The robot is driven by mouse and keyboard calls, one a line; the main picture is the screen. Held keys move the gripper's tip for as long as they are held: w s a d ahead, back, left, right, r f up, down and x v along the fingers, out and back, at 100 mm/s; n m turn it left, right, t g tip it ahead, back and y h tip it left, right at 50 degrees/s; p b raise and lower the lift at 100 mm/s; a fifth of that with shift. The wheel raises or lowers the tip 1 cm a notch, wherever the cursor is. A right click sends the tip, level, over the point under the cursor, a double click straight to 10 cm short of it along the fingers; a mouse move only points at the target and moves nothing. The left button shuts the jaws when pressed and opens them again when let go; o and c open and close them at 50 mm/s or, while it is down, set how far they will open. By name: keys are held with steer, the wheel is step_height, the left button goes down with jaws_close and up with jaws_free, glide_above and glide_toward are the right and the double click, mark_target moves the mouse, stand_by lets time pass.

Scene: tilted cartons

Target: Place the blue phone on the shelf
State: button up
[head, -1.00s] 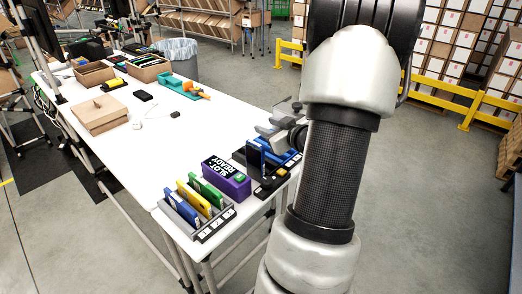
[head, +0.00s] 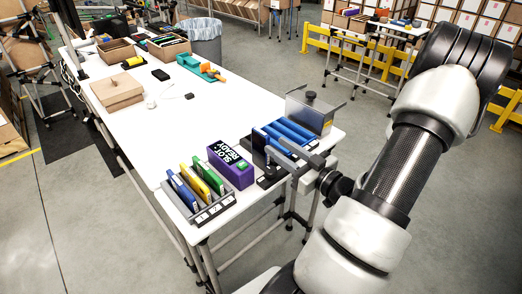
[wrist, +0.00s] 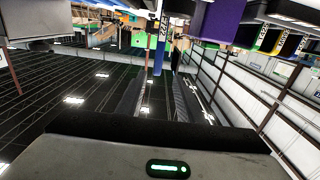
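A blue phone (head: 182,192) stands tilted in the front grey rack (head: 205,215), beside a yellow and a green one. My gripper (head: 279,152) is at the black dock (head: 268,181), right of the purple "SLOT READY" box (head: 231,165). In the wrist view its two dark fingers (wrist: 159,100) are apart, with a narrow upright blue piece (wrist: 160,48) beyond the gap between their tips. I cannot tell whether this is another blue phone seen edge-on. In the head view my gripper partly hides the dock. No separate shelf is clearly identifiable.
Blue slotted holders (head: 290,130) and a metal box (head: 311,110) stand behind my gripper. A brown carton (head: 117,93) and a green-orange tool (head: 203,70) lie farther back.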

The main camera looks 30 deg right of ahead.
mark_target(268, 140)
steer(key=w, duration=0.4)
steer(key=shift+a, duration=0.25)
steer(key=w, duration=0.3)
steer(key=w+f, duration=0.1)
steer(key=w, duration=0.1)
steer(key=shift+w+a, duration=0.1)
steer(key=shift+r, duration=0.1)
jaws_close()
